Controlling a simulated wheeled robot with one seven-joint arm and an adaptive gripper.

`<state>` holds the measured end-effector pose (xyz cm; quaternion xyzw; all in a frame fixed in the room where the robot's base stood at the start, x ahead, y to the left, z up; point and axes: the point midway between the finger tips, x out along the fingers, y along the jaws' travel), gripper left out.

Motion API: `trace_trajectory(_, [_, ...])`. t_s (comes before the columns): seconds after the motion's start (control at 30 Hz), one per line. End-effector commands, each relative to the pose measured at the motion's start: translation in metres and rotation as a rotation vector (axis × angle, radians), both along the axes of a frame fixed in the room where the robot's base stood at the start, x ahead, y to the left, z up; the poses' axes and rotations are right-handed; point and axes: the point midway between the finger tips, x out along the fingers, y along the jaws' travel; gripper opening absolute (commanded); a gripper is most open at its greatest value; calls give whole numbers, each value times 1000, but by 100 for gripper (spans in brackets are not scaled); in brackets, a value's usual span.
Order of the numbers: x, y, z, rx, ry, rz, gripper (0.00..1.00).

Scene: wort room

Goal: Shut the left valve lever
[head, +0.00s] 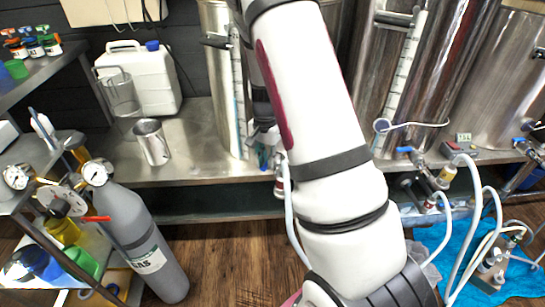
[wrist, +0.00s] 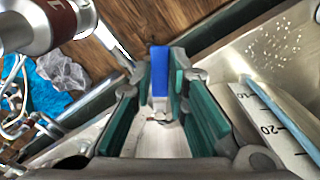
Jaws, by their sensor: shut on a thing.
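The left valve lever is a blue handle (wrist: 159,70) standing between my fingers in the wrist view. My gripper (wrist: 161,90), with green finger pads, is shut on it. In the head view my arm covers most of this valve. Only a small blue part of the lever (head: 264,161) shows low in front of the left steel vessel (head: 222,85), beside my gripper (head: 262,142). The lever's pivot and the valve body are mostly hidden, so I cannot tell its exact angle.
Another valve with a blue lever (head: 404,150) and hoses is at right, above a blue cloth (head: 458,240). A steel cup (head: 152,142) and white canister (head: 140,80) stand on the bench at left. A grey gas cylinder (head: 140,235) stands on the floor at left.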

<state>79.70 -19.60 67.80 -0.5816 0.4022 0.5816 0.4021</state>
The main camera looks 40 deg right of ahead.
Motion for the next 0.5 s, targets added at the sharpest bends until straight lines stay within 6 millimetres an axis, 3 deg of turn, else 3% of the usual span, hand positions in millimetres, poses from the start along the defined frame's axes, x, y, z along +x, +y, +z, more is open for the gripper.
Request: trace_trajectory(0.5, [33, 3, 1, -2, -1, -489, 0])
